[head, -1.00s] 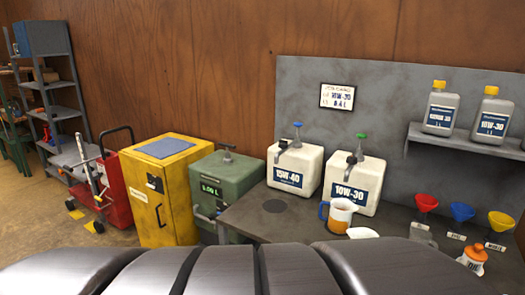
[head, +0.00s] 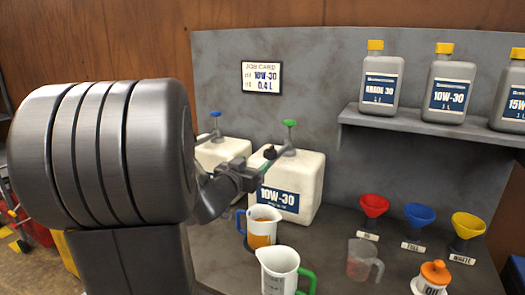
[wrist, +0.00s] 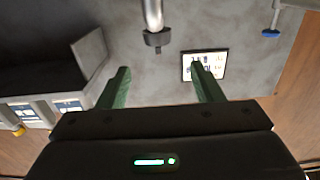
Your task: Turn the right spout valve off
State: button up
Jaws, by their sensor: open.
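The right white container (head: 305,185), labelled 10W-30 and with a green-topped pump (head: 289,124), stands on the bench. Its spout valve has a dark knob (head: 270,152) at the upper front left. My gripper (head: 266,166) is open beside this valve, and its far fingertips are partly hidden. In the wrist view, the green fingers (wrist: 160,85) stand apart with nothing between them. A grey metal rod with a dark end (wrist: 157,38) lies beyond them; I cannot tell whether it is the valve. My arm partly covers the left container (head: 222,150).
A blue-handled jug (head: 262,225) with amber liquid stands below the spout. A green-handled white jug (head: 278,268) is in front. A clear jug (head: 362,262), an orange-topped oil pot (head: 434,275) and coloured funnels (head: 420,213) are to the right. A bottle shelf (head: 420,125) is above.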

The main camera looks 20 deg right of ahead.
aim_at(273, 147)
jog(key=p+x, duration=0.1)
jog(key=x, duration=1.2)
jog(key=shift+w+d+r, duration=0.1)
jog(key=shift+w+d, duration=0.1)
jog(key=shift+d, duration=0.2)
jog(key=c, duration=1)
